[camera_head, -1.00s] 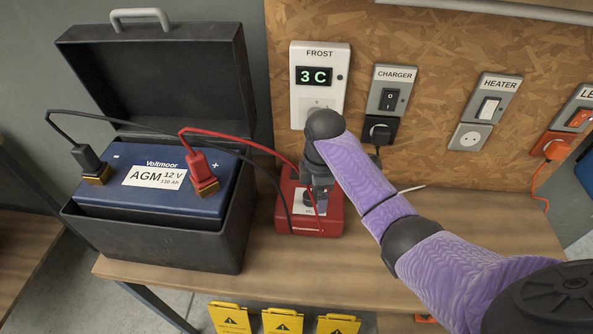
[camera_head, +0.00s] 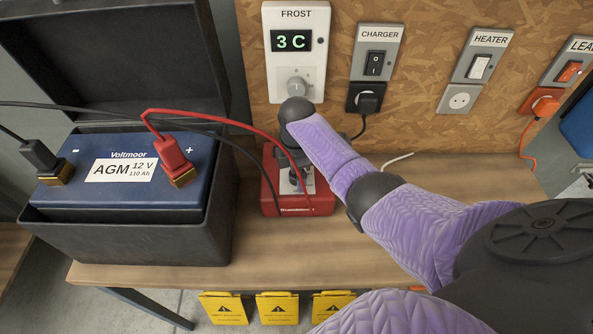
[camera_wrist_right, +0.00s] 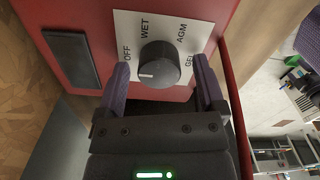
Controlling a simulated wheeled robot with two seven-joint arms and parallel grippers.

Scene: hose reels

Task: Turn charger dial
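The red charger (camera_head: 272,205) stands on the bench beside the battery case, partly hidden by my right arm and gripper. In the right wrist view its black dial (camera_wrist_right: 158,62) sits on a white plate (camera_wrist_right: 122,22) marked OFF, WET, AGM and GEL. The dial's white mark faces lower left in that view, nearest OFF. My right gripper (camera_wrist_right: 163,82) is open, with one finger on each side of the dial and gaps between them. The battery (camera_head: 100,205) is labelled AGM 12 V. My left gripper is not in view.
Red and black leads run from the battery clamps (camera_head: 173,158) to the charger, close to my gripper. A FROST unit (camera_head: 296,50) reading 3 C and a CHARGER switch (camera_head: 375,62) are on the board behind. The bench right of the charger is mostly clear.

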